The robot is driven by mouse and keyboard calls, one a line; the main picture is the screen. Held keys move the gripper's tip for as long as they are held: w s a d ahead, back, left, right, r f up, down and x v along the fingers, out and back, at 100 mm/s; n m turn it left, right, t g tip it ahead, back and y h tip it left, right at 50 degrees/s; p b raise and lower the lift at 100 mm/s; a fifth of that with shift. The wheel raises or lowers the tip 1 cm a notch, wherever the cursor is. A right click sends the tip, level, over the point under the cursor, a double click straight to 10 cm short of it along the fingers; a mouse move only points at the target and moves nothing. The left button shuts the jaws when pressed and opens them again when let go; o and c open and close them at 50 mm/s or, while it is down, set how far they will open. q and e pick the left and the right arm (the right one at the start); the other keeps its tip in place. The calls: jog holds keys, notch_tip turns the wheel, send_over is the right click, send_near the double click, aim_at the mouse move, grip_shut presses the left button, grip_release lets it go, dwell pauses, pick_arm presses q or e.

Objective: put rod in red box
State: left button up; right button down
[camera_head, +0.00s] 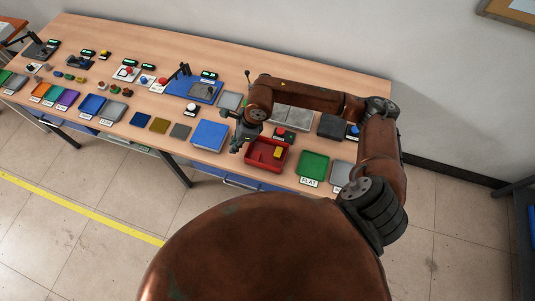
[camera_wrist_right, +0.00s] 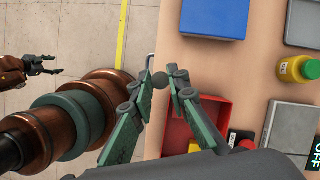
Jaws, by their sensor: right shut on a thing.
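My right gripper (camera_head: 238,146) is at the left edge of the open red box (camera_head: 254,162) in the head view. In the right wrist view its green fingers (camera_wrist_right: 160,80) are closed on the rod, whose dark grey rounded end (camera_wrist_right: 160,80) shows between the fingertips. The rest of the rod is hidden, and I cannot make it out in the head view. The red box (camera_wrist_right: 222,107) lies right of and below the fingertips in the wrist view. A yellow piece (camera_head: 278,152) shows inside the box. My left gripper (camera_wrist_right: 52,65) is open and empty at the wrist view's left.
A blue tray (camera_head: 209,135) is left of the red box and a green tray (camera_head: 314,165) is right of it.

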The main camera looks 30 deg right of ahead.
jog(key=s+d+f, duration=0.1)
jog(key=d+f, duration=0.1)
jog(key=d, duration=0.1)
jog(key=s+d+f+p, duration=0.1)
jog(key=d+f, duration=0.2)
jog(key=d, duration=0.1)
jog(key=s+d+f+p, duration=0.1)
jog(key=d+f, duration=0.1)
jog(key=d, duration=0.2)
jog(key=shift+s+f, duration=0.15)
jog(key=shift+f, duration=0.15)
jog(key=shift+s+d+f, duration=0.15)
jog(key=shift+d+f, duration=0.35)
jog(key=shift+f, duration=0.15)
jog(key=f+p, duration=0.1)
jog(key=f, duration=0.2)
jog(key=shift+d+f, duration=0.1)
jog(key=shift+d, duration=0.1)
jog(key=shift+f, duration=0.2)
jog(key=c, duration=1.8)
grip_release()
jog(key=shift+c, duration=0.2)
